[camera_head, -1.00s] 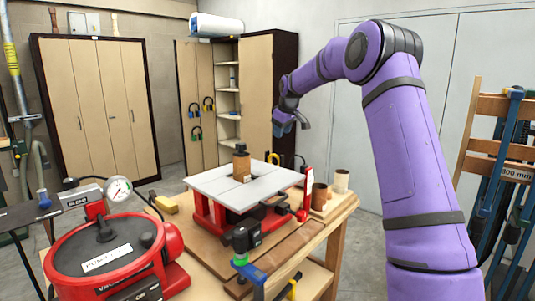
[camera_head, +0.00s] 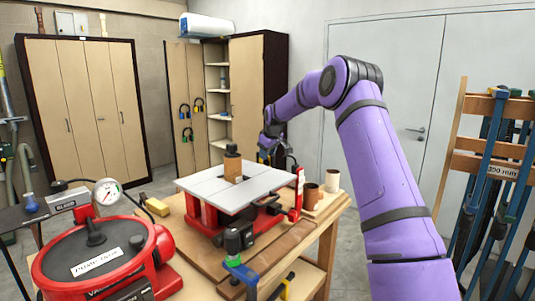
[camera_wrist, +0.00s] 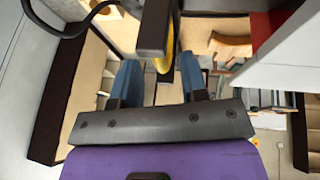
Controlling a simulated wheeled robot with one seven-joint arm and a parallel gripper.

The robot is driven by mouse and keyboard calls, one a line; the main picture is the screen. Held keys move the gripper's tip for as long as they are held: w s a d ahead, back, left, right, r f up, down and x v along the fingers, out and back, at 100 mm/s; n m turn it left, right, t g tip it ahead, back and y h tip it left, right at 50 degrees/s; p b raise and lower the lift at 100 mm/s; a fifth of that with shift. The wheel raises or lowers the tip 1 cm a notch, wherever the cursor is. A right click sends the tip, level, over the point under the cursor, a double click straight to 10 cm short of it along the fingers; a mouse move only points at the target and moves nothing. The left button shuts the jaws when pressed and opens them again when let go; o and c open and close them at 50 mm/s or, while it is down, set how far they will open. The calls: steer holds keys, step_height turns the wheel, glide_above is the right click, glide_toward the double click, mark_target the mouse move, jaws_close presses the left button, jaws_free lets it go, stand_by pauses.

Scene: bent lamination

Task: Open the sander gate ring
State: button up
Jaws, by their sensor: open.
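The spindle sander has a light grey table top (camera_head: 210,185) on a red base, with a brown drum (camera_head: 232,168) standing up through it. A yellow curved piece, likely the gate ring (camera_wrist: 164,60), shows edge-on in the wrist view, partly covered by a dark bar (camera_wrist: 154,28). My gripper (camera_wrist: 160,72) is open, with a blue finger on each side of the yellow piece. I cannot tell whether either finger touches it. In the head view my gripper (camera_head: 268,152) is behind the sander's far right corner, and the ring cannot be made out there.
A red vacuum pump (camera_head: 97,255) with a gauge stands front left. Brown and cream cylinders (camera_head: 332,180) stand right of the sander on the wooden bench (camera_head: 325,222). A black curved cable (camera_wrist: 72,25) is near my wrist. Clamps (camera_head: 500,170) hang on a rack at right.

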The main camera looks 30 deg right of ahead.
steer(key=shift+c, duration=0.4)
jaws_close()
steer(key=shift+r, duration=3.1)
steer(key=shift+o, duration=0.4)
jaws_free()
steer(key=v, duration=1)
steer(key=shift+s+r, duration=0.2)
steer(key=shift+r, duration=0.1)
